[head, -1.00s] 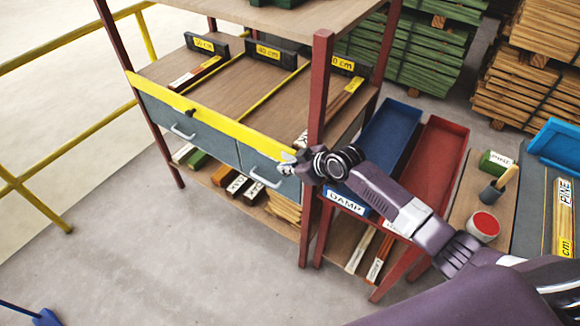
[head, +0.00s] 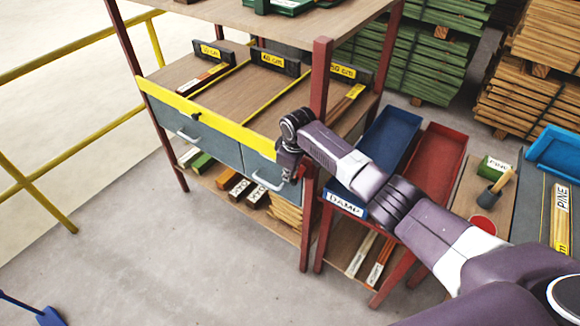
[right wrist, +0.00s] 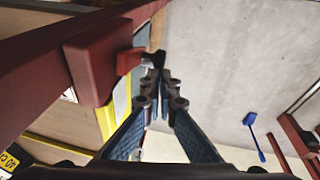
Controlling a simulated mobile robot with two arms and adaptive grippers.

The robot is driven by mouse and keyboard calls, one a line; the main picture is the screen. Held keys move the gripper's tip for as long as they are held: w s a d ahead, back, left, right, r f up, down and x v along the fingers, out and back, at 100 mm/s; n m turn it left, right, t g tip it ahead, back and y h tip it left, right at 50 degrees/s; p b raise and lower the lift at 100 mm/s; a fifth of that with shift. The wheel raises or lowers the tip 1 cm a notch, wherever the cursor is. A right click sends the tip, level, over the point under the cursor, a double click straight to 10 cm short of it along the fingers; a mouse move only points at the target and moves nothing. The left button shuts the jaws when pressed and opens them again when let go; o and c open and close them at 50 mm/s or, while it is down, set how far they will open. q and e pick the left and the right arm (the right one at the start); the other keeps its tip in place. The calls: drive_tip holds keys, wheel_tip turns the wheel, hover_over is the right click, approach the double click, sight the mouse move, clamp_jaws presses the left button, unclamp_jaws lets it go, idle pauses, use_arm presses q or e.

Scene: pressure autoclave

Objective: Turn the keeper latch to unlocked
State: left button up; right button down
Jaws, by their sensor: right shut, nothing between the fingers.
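My right gripper (head: 287,172) is shut and empty. It points down in front of the shelf's red front post (head: 321,85), near the right end of the yellow bar (head: 225,122). In the right wrist view the closed fingertips (right wrist: 160,78) are beside a small red lever-like part (right wrist: 130,60), which looks like the keeper latch, sticking out from a red block (right wrist: 92,72). Its dark end is very close to the fingertips; I cannot tell whether they touch. In the head view my gripper mostly hides this part, so its setting is unclear. My left gripper is not in view.
Grey drawers (head: 195,145) with handles sit below the yellow bar. A blue tray (head: 387,145) and a red tray (head: 437,160) stand right of the post, under my right forearm. A yellow railing (head: 75,125) is at left. The floor (head: 150,265) in front is mostly clear.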

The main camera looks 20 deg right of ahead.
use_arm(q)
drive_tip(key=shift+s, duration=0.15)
use_arm(e)
drive_tip(key=shift+f, duration=0.25)
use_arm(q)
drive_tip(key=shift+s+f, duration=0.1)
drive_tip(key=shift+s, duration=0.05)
use_arm(e)
drive_tip(key=shift+s+d, duration=0.1)
idle(0.6)
idle(2.0)
